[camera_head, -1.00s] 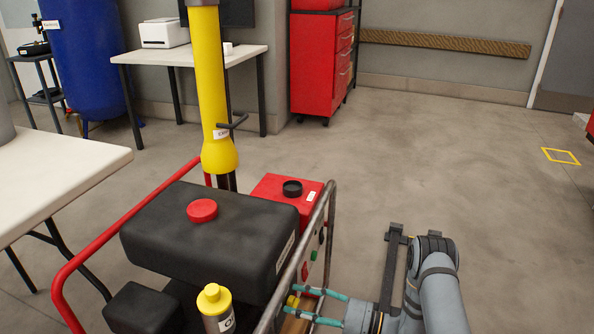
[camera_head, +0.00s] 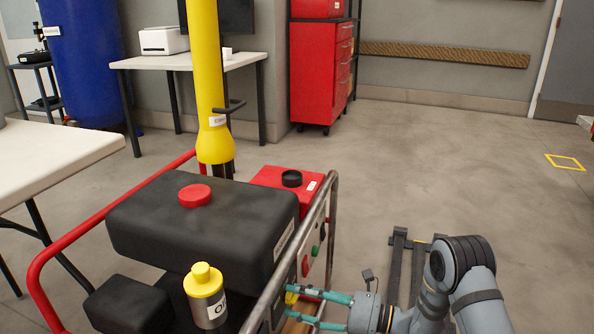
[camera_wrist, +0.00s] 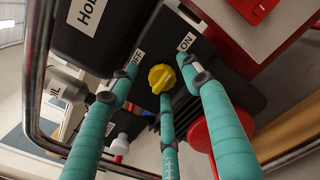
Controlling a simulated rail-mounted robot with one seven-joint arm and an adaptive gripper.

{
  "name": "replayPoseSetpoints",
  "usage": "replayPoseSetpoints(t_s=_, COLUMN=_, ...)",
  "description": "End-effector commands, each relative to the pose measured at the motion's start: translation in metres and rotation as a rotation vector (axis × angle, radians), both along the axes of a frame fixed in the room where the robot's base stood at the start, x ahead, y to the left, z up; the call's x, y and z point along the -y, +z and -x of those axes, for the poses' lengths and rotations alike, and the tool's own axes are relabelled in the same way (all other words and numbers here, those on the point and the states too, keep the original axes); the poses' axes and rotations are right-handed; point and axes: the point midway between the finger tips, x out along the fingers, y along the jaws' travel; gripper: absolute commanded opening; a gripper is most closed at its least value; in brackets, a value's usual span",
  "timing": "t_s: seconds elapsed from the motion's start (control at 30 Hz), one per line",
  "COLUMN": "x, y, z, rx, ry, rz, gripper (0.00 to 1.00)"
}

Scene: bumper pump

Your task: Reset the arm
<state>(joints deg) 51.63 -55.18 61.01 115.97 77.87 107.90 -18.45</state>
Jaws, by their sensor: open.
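My gripper (camera_head: 300,305) has teal fingers and reaches from the right into the side of the pump machine (camera_head: 200,235), past its metal frame bar. In the wrist view my gripper (camera_wrist: 165,82) has its fingers spread. A yellow knob (camera_wrist: 162,78) sits among the fingertips, between labels reading OFF and ON. The fingers are open and I see no firm grip; whether one touches the knob I cannot tell. In the head view the yellow knob (camera_head: 291,297) is partly hidden by the frame and fingers.
The metal frame bar (camera_head: 315,225) stands close to my fingers. A yellow-capped bottle (camera_head: 205,300) stands on the machine's near side. A yellow post (camera_head: 206,80) rises behind. A white table (camera_head: 60,160) is at the left. The floor at the right is largely clear.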

Motion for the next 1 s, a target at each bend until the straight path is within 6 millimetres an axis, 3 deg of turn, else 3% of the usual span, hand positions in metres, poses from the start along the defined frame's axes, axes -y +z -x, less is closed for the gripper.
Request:
replayPoseSetpoints(t_s=0.03, x=0.001, y=-0.006, z=0.0, rx=0.054, ry=-0.001, rz=0.016, gripper=0.48)
replayPoseSetpoints(t_s=0.27, x=0.002, y=-0.002, z=0.001, rx=0.231, ry=-0.002, rz=0.079, gripper=0.48)
replayPoseSetpoints(t_s=0.5, x=0.016, y=0.001, z=0.006, rx=0.221, ry=-0.001, rz=0.077, gripper=0.48)
replayPoseSetpoints(t_s=1.0, x=0.015, y=-0.004, z=0.013, rx=0.208, ry=0.015, rz=0.084, gripper=0.48)
